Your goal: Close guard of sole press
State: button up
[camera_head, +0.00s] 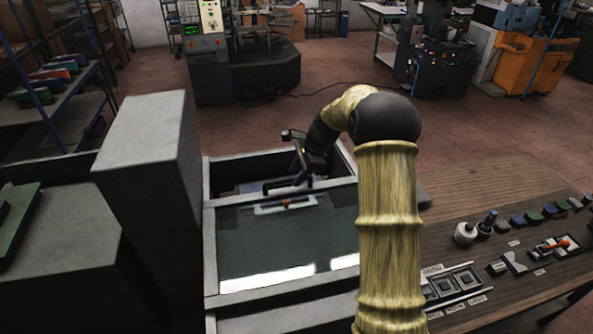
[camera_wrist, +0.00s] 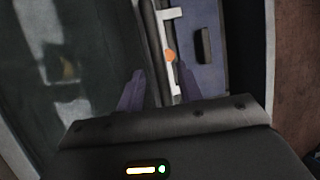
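The sole press guard (camera_head: 275,240) is a see-through panel in a grey frame, in the middle of the head view. In the wrist view its dark glassy pane (camera_wrist: 65,70) fills the left side. A pale bracket with an orange piece (camera_head: 287,204) shows near the guard's far edge; the orange piece (camera_wrist: 170,56) also shows in the wrist view. My gripper (camera_wrist: 160,85) is open, its two purple fingers apart, with the pale bracket and a dark strip ahead between them. I cannot tell whether the fingers touch anything. In the head view my gripper (camera_head: 294,178) is over the far edge.
A grey block cabinet (camera_head: 150,150) stands directly left of the press. A wooden bench (camera_head: 500,235) with sole samples, small tools and trays lies to the right. A shelf rack (camera_head: 60,90) is at the far left. Machines stand further back, with open red floor between.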

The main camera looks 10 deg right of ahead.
jog(key=shift+a+f, duration=0.15)
jog(key=shift+f, duration=0.2)
grip_shut()
jog(key=shift+w+r, duration=0.1)
jog(key=shift+w, duration=0.05)
